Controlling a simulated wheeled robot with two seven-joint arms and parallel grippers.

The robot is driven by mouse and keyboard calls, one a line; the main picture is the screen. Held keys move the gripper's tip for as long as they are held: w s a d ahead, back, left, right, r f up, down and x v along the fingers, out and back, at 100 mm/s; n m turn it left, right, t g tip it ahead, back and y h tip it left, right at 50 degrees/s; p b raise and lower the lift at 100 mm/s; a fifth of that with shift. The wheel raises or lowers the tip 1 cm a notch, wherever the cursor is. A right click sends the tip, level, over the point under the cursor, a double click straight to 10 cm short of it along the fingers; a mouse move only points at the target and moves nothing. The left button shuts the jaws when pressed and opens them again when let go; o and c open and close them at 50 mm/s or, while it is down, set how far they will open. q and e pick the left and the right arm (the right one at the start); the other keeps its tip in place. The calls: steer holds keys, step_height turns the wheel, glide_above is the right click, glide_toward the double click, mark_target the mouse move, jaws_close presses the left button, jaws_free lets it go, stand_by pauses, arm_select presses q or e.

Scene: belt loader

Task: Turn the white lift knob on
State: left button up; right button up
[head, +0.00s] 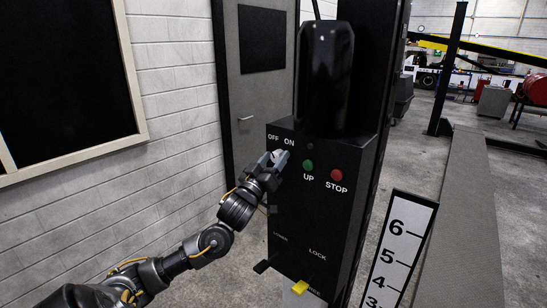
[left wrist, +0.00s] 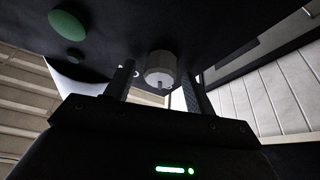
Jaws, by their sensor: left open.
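The white lift knob (left wrist: 160,68) is a short pale cylinder on the black control box, seen in the left wrist view between the two fingers of my left gripper. A gap shows on each side of it, and I cannot tell whether either finger touches it. In the head view my left gripper (head: 274,159) is open at the upper left of the control box (head: 310,222), just below the OFF and ON labels, and largely hides the knob. My right gripper is not in view.
A green UP button (head: 308,165) and a red STOP button (head: 337,175) sit right of my gripper. Lower down are a black lever (head: 262,266) and a yellow lever (head: 300,287). A white brick wall stands left; a numbered board (head: 398,250) stands right.

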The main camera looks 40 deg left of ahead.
arm_select(q)
steer(key=c, duration=1)
steer(key=shift+m+h, duration=0.3)
steer(key=shift+m, duration=0.3)
steer(key=m+h+b, duration=0.1)
steer(key=m, duration=0.2)
steer(key=shift+a+f+h, duration=0.1)
steer(key=shift+h, duration=0.2)
steer(key=m+h, duration=0.2)
steer(key=m, duration=0.2)
steer(key=m+h+b, duration=0.1)
steer(key=m+h, duration=0.1)
steer(key=m, duration=0.2)
steer(key=m+g+h, duration=0.1)
steer(key=m+h, duration=0.1)
steer(key=m, duration=0.3)
steer(key=shift+b, duration=0.4)
steer(key=shift+g+h, duration=0.3)
